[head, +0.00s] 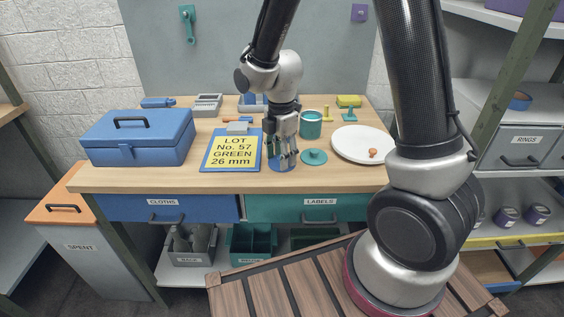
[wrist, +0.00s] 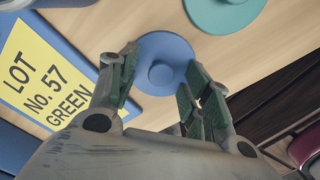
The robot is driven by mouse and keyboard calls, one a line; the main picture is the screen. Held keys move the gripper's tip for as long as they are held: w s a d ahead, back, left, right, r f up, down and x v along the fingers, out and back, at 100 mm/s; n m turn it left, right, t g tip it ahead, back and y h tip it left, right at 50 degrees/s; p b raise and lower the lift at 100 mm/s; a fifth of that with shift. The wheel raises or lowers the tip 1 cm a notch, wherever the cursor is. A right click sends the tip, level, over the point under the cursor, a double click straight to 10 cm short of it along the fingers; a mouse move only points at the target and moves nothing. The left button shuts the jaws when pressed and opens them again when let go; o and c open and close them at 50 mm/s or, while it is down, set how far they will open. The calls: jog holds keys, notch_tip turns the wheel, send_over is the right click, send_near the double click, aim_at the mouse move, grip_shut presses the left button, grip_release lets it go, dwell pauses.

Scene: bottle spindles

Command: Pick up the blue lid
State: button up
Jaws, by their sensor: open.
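The blue lid (wrist: 163,50) is a flat disc with a round knob in the middle, lying on the wooden bench top. In the head view the blue lid (head: 281,167) is partly hidden behind my fingers. My gripper (head: 286,160) points down over it. In the wrist view my gripper (wrist: 163,82) is open, with its green-padded fingers on either side of the knob and nothing between them. I cannot tell the exact height of the fingertips above the lid.
A teal lid (head: 314,156) lies close to the right, with a teal canister (head: 311,126) behind it. A blue clipboard with a yellow lot sheet (head: 233,149) lies close to the left. A white plate (head: 362,142) is further right. A blue toolbox (head: 138,138) stands at the left.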

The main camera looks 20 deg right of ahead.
jog(key=c, duration=0.9)
jog(key=shift+r, duration=0.1)
